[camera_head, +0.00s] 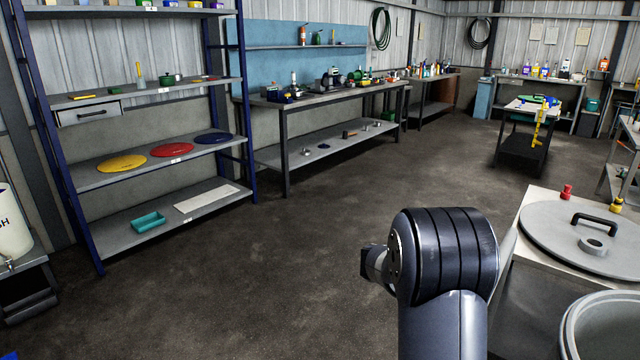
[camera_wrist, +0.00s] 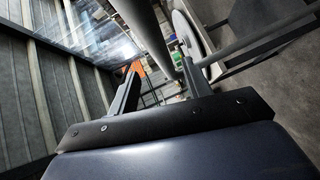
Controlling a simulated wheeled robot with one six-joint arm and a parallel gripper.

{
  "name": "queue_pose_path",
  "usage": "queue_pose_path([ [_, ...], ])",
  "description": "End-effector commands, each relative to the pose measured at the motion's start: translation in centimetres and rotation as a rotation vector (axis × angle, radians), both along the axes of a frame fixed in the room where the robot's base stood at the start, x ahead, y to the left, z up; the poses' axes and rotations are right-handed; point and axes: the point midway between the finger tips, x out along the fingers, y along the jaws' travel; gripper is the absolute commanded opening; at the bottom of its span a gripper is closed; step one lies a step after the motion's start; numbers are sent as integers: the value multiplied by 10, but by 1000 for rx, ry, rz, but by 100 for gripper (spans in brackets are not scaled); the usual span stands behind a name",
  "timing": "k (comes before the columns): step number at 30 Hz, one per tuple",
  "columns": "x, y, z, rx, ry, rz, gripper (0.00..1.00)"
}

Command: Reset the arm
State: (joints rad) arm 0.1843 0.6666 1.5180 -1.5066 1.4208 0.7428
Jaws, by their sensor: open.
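My arm (camera_head: 440,270) rises at the lower middle of the head view, bent at a dark ribbed joint. My gripper is not visible there. In the wrist view my gripper (camera_wrist: 160,88) shows its two fingers spread apart, with no object held between them. A grey cylindrical column (camera_wrist: 150,30) crosses the wrist view beyond the fingers; I cannot tell how far away it is.
A cabinet with a round grey lid (camera_head: 590,235) stands close on the right of my arm, with an open vessel (camera_head: 600,325) in front. A blue shelf rack (camera_head: 75,180) is at left. A workbench (camera_head: 330,95) lines the back wall. The middle floor (camera_head: 330,225) is clear.

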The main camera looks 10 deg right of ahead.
Motion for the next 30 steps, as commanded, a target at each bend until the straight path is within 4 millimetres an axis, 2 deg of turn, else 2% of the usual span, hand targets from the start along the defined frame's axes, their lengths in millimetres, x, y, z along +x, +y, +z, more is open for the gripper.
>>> queue_pose_path([
  [3, -4, -25, -2, 0, 0, -6, 47],
  [9, -8, -60, -7, 0, 0, -6, 47],
  [15, -10, -83, -11, 1, 0, -5, 47],
  [30, -12, -86, -12, 0, 0, -2, 47],
])
